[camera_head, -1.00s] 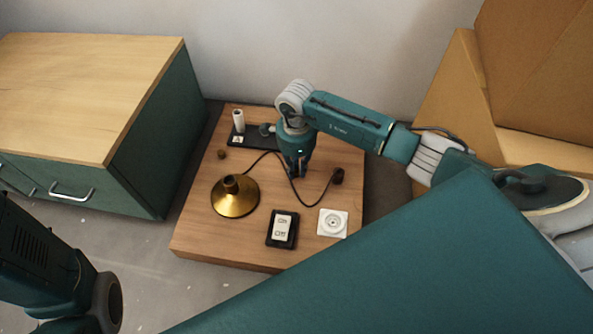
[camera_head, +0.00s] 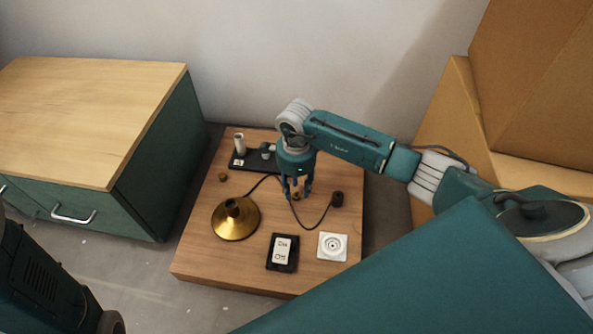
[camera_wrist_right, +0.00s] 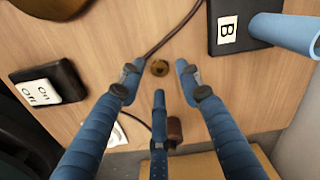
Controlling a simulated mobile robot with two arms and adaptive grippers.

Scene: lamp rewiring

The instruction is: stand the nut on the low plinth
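A small brass ring-shaped piece, which looks like the nut (camera_wrist_right: 159,68), lies on the wooden board (camera_head: 205,250). It also shows as a small brass spot between my fingers in the head view (camera_head: 296,194). My right gripper (camera_head: 296,192) points down over it. In the right wrist view its fingers (camera_wrist_right: 160,85) are spread around the nut, apart from it. Which thing is the low plinth I cannot tell; a black base (camera_head: 252,163) with a pale upright cylinder (camera_head: 240,144) and a label stands at the board's back. My left gripper is out of view.
A brass lamp base (camera_head: 236,218) stands left, with a dark cable running to a brown end piece (camera_head: 337,199). A small brown piece (camera_head: 223,177) lies further back left. A black-framed switch (camera_head: 283,252) and a white socket (camera_head: 332,246) lie in front. A cabinet (camera_head: 90,120) stands left.

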